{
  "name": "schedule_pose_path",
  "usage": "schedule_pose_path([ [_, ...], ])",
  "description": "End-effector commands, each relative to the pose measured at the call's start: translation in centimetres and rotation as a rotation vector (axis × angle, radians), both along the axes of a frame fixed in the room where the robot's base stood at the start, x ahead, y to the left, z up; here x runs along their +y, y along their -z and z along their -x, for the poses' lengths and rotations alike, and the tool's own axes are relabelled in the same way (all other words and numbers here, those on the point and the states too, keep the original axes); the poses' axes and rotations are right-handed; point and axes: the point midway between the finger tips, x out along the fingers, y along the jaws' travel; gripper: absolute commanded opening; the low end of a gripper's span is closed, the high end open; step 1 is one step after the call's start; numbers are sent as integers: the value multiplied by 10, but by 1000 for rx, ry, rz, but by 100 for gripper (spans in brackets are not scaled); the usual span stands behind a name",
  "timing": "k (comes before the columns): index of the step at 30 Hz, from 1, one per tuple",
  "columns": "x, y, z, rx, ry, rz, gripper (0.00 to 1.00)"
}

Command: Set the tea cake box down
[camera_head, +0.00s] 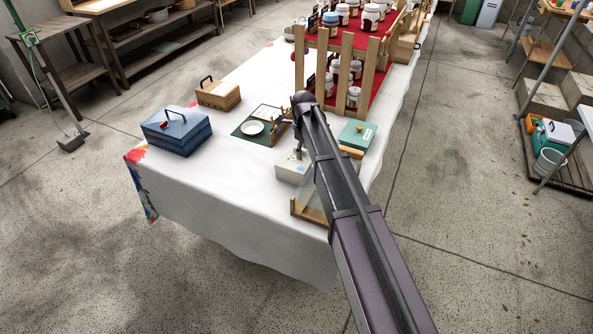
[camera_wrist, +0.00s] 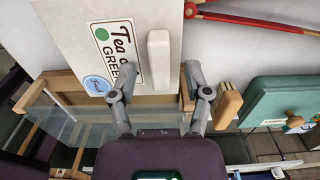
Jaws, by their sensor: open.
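The tea cake box (camera_head: 290,170) is a cream box near the front right of the white-clothed table. The wrist view shows its lid (camera_wrist: 75,30), with a label reading "Tea c… GREE…", a green dot and a blue round sticker, and its pale bar handle (camera_wrist: 158,58). My gripper (camera_wrist: 161,80) is open, with a finger on either side of the handle and visible gaps between. In the head view my gripper (camera_head: 299,150) is over the box, and my arm hides part of it. Whether the box's underside rests fully on the cloth cannot be seen.
A wood-framed glass case (camera_head: 308,210) stands close in front of the box. A green box (camera_head: 357,134) is behind right, a green mat (camera_head: 243,135) with a white plate (camera_head: 252,128) behind left. A blue box (camera_head: 177,130) stands at left; bare cloth (camera_head: 230,185) lies between.

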Motion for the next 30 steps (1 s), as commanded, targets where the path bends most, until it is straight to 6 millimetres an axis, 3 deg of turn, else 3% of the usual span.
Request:
schedule_pose_path([
  [20, 0, 2, 0, 0, -1, 0, 63],
  [26, 0, 2, 0, 0, -1, 0, 3],
  [30, 1, 2, 0, 0, -1, 0, 0],
])
